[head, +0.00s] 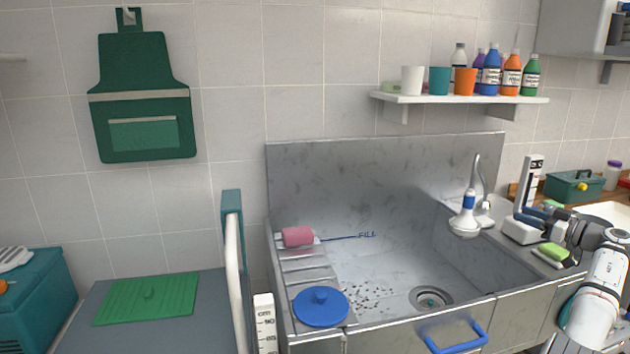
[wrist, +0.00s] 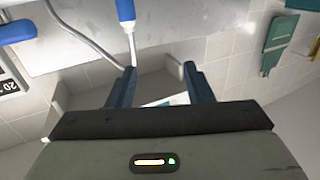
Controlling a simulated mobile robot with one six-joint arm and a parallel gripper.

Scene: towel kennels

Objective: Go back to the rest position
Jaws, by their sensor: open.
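My gripper (wrist: 160,72) shows in the wrist view with its two blue fingers spread apart and nothing held between them. In the head view my gripper (head: 530,214) is at the right, pointing left in front of the white post-like device (head: 531,185). It is small there and partly lost against the things behind it. The arm is bent at the right edge, over the right end of the sink counter.
The steel tub (head: 390,265) fills the middle, with a sprayer (head: 466,215) at its right. A green sponge (head: 553,251) lies close to my arm. A blue lid (head: 320,306) and pink roll (head: 297,236) are at the tub's left. A shelf (head: 455,98) holds cups and bottles.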

